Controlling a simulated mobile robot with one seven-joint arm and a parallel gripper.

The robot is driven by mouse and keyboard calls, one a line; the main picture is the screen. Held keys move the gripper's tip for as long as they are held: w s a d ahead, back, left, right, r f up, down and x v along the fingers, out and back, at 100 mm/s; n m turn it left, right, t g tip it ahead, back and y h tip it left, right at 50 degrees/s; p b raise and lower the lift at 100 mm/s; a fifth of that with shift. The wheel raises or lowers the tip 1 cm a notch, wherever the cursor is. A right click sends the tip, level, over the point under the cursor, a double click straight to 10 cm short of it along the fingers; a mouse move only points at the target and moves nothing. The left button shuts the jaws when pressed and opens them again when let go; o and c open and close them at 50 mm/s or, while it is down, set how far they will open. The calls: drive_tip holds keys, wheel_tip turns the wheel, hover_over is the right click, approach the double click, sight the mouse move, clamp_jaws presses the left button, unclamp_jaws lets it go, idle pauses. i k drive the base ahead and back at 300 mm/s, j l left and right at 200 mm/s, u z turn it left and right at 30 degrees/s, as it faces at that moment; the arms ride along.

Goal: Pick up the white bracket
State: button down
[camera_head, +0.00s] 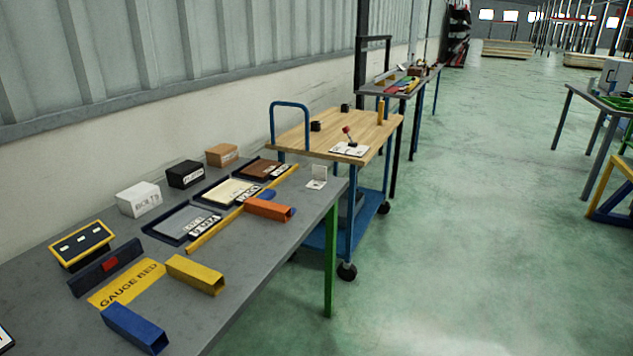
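A small white bracket (318,177) stands on the far right corner of the grey table (268,238). It looks L-shaped, with a flat base and an upright plate. It sits to the right of the trays and just beyond the orange square tube (268,209). Nothing touches it that I can see. My gripper is not in this view.
A yellow tube (195,274), a blue tube (134,328) and a yellow strip (225,222) lie on the table. White (139,199), black (185,174) and orange (222,155) boxes line the back. A wooden-topped cart (290,133) stands beyond.

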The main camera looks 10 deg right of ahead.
sight(319, 172)
drive_tip(key=i+l, duration=1.4)
drive_tip(key=l, duration=0.15)
drive_tip(key=i+l, duration=0.2)
drive_tip(key=i, duration=0.15)
drive_tip(key=i+l, duration=0.2)
drive_tip(key=i, duration=0.2)
drive_tip(key=i+l, duration=0.15)
drive_tip(key=i, duration=0.2)
drive_tip(key=u, duration=0.05)
